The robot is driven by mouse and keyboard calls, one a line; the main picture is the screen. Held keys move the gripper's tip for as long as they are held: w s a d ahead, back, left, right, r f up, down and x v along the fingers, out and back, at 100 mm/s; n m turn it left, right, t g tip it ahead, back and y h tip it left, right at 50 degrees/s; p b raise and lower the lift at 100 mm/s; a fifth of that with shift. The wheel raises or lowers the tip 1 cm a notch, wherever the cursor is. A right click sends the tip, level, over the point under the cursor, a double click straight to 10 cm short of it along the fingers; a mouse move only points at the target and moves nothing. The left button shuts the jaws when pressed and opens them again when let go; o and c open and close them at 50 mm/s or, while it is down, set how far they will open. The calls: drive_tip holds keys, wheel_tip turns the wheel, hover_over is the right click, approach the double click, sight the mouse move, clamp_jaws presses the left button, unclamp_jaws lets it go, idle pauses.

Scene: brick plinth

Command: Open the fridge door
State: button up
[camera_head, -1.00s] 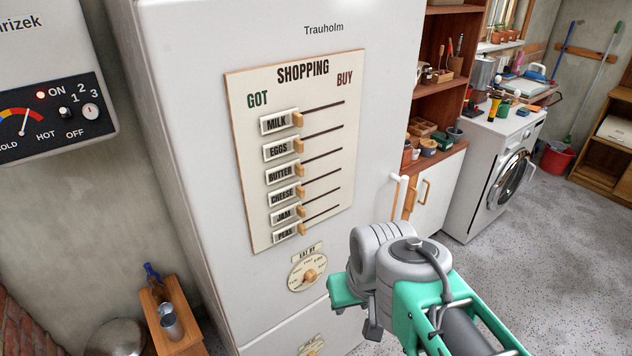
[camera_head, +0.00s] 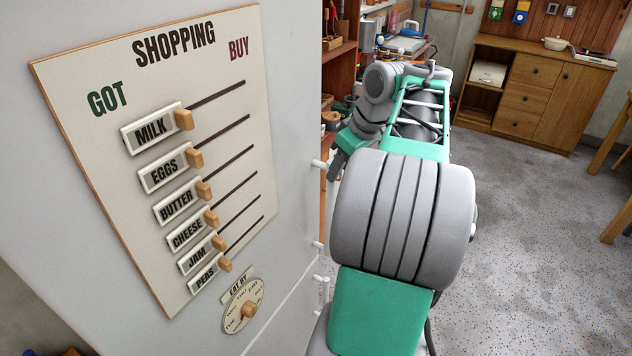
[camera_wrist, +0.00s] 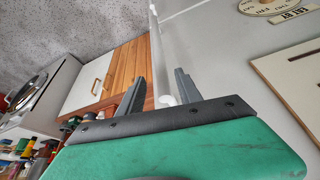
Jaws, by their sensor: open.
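The white fridge door (camera_head: 288,120) fills the left of the head view, with its face seen at a slant. It looks closed against the body, though its far edge is partly hidden. Its white bar handle (camera_head: 318,245) stands upright at the door's right edge, and my arm hides part of it. My gripper (camera_head: 336,168) is beside the handle's upper end. In the wrist view, my gripper (camera_wrist: 160,78) is open, with the white handle (camera_wrist: 155,45) running between its two dark fingers. I cannot tell whether either finger touches it.
A shopping board (camera_head: 110,190) with wooden sliders and a round dial (camera_head: 243,305) are on the door's face. A second handle (camera_head: 321,290) is on the lower door. Wooden shelves (camera_head: 340,60) stand beyond the fridge. The speckled floor (camera_head: 540,220) at right is clear.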

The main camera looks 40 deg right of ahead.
sight(331, 185)
drive_tip(key=b+x, duration=0.1)
drive_tip(key=x, duration=0.6)
drive_tip(key=shift+w+a+f+b, duration=0.15)
drive_tip(key=shift+w+f+b, duration=0.1)
drive_tip(key=shift+f+b, duration=0.05)
clamp_jaws()
drive_tip(key=shift+s, duration=0.1)
idle(1.0)
